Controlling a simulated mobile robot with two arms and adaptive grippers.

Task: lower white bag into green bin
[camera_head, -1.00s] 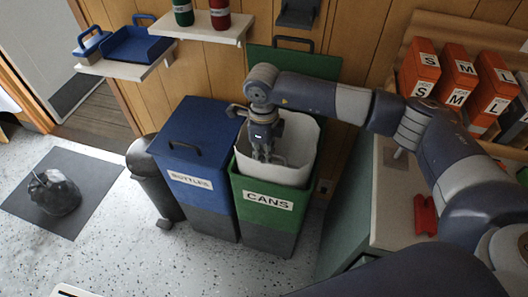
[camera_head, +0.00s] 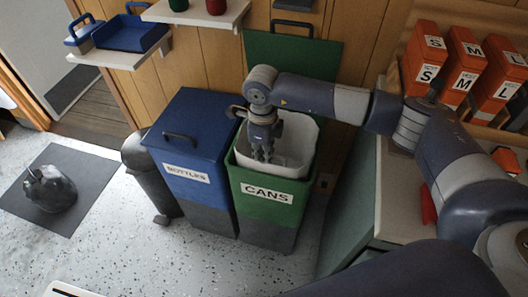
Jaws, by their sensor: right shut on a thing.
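The green bin (camera_head: 265,202) labelled CANS stands open, its green lid (camera_head: 292,62) upright behind it. The white bag (camera_head: 298,140) is inside the bin's mouth, its rim showing a little above the bin's back edge. My right gripper (camera_head: 263,157) points down at the bag's near left side and is shut on it. The fingertips are small in the picture and the exact grip is hard to see. The lower part of the bag is hidden by the bin's front wall. My left gripper is not in view.
A closed blue bin (camera_head: 190,150) labelled BOTTLES stands directly left of the green bin. A dark pedal bin (camera_head: 150,180) is further left. A black bag (camera_head: 50,189) lies on a dark mat. A counter (camera_head: 402,195) is at right, shelves above left.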

